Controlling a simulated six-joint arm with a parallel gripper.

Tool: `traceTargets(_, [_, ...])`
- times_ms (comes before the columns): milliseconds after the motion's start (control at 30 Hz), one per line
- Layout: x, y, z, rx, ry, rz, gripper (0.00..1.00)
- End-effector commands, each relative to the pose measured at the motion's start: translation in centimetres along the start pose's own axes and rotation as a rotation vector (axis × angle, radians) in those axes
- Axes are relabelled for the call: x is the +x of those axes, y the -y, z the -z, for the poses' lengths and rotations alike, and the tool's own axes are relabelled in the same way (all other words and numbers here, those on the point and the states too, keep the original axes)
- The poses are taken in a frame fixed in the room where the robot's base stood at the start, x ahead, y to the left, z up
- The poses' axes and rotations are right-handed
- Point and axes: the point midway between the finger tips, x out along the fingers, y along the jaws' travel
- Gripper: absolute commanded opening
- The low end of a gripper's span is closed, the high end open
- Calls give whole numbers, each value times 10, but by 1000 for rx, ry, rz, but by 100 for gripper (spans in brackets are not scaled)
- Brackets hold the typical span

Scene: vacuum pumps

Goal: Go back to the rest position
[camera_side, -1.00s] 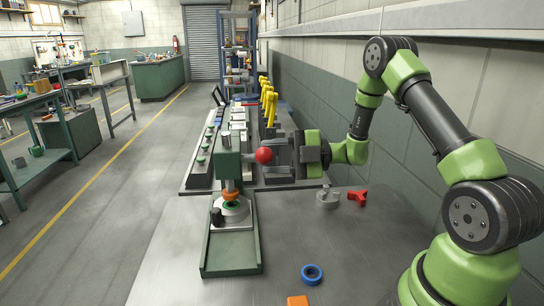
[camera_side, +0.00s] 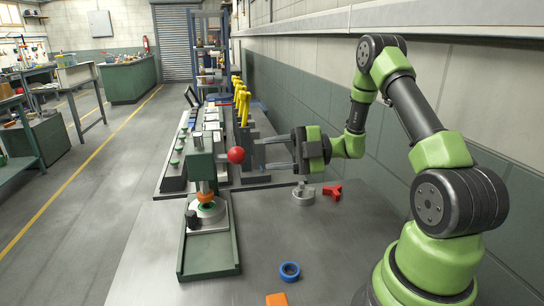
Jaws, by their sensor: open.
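My gripper (camera_side: 272,153) is open, with its fingers pointing left towards the red ball knob (camera_side: 236,155) of the green press (camera_side: 201,170). I see no thing held between the fingers. A small gap seems to lie between the fingertips and the knob. An orange part sits (camera_side: 206,197) under the press's ram on a round pale base piece (camera_side: 208,211), on the green base tray (camera_side: 212,262).
Under my gripper lie a grey round part (camera_side: 303,196) and a red three-armed part (camera_side: 333,192). A blue ring (camera_side: 289,271) and an orange block (camera_side: 277,299) lie at the front. Yellow-handled fixtures (camera_side: 241,103) stand behind. The table's right middle is clear.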

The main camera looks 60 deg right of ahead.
Motion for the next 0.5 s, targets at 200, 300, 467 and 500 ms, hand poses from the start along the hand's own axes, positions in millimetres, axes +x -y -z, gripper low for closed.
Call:
traceTargets(200, [19, -7, 36, -279, -124, 146, 42])
traceTargets(300, [31, -8, 72, -586, -270, 280, 42])
traceTargets(467, [36, -1, 130, -1166, -578, 466, 42])
traceTargets(500, [35, 1, 143, -1321, -666, 502, 42])
